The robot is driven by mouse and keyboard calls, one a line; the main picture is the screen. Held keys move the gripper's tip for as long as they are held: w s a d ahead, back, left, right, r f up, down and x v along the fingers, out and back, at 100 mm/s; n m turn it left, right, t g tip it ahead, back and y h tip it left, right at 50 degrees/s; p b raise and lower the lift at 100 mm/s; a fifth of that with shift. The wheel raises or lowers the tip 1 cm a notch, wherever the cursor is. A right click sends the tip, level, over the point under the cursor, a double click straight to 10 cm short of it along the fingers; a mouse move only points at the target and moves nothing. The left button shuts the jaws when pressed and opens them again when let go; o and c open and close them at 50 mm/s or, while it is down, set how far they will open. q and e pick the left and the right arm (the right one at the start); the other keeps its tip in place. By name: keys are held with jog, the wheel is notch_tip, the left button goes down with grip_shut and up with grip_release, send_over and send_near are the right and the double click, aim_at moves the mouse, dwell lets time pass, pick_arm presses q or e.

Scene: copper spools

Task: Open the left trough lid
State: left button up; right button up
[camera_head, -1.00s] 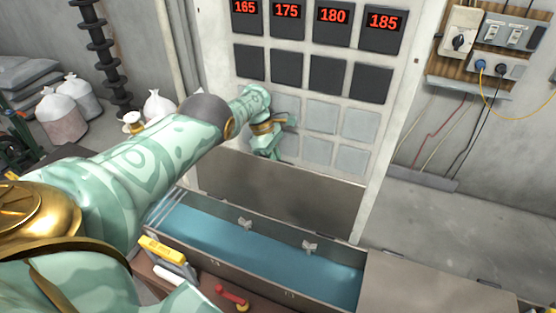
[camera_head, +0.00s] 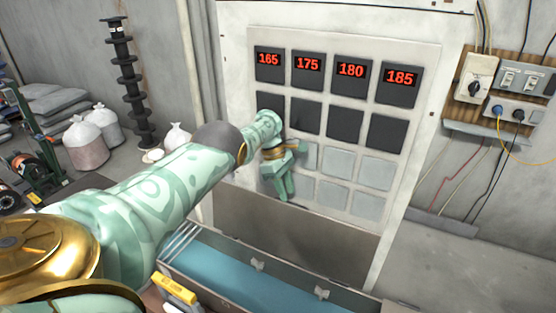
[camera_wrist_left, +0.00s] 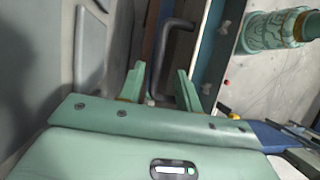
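The left trough lid (camera_head: 320,236) is a grey-brown panel. It stands raised along the back of the open trough, in front of the white board. The trough (camera_head: 345,294) has grey walls and blue inside. My left gripper (camera_head: 284,188) is near the lid's upper edge, with its fingers pointing down. In the left wrist view the two green fingers (camera_wrist_left: 160,87) are apart, and a dark bent bar (camera_wrist_left: 157,62) shows between them. I cannot tell whether they touch it. My right gripper is not in view.
The white board (camera_head: 432,150) with number displays and square panels stands behind the trough. A yellow-topped tool (camera_head: 174,287) is at the trough's near left. A switch box with cables (camera_head: 478,78) hangs on the right wall. Sacks (camera_head: 85,142) lie at the left.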

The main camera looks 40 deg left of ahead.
pick_arm(q)
jog(key=b+v, duration=0.1)
jog(key=v, duration=0.9)
jog(key=shift+r, duration=0.25)
jog(key=shift+s+a+f, duration=0.1)
jog(key=shift+f, duration=0.05)
